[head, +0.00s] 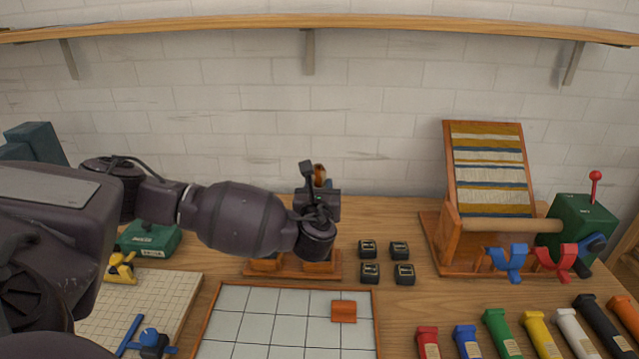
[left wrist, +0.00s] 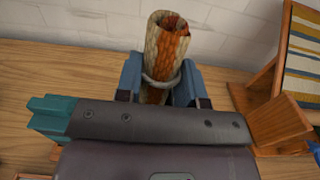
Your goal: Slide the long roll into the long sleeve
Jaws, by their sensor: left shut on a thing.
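My left gripper (head: 320,186) is shut on a roll (left wrist: 166,45). The left wrist view shows the roll upright between the two blue fingers. It is cream outside with a rust-orange spiral inside and a pale band around it. Only a small orange end of the roll (head: 320,175) shows in the head view; the rest is hidden behind the gripper. The gripper is above the table behind a low wooden stand (head: 292,271), which my arm partly covers. I cannot pick out the long sleeve with certainty. My right gripper is not in view.
Several small black boxes (head: 369,249) sit right of the stand. A gridded tray (head: 260,316) holds an orange block (head: 343,311). A loom-like frame (head: 488,170) and green lever machine (head: 581,224) stand right. Several coloured labelled pieces (head: 502,332) lie front right. A shelf (head: 320,21) runs above.

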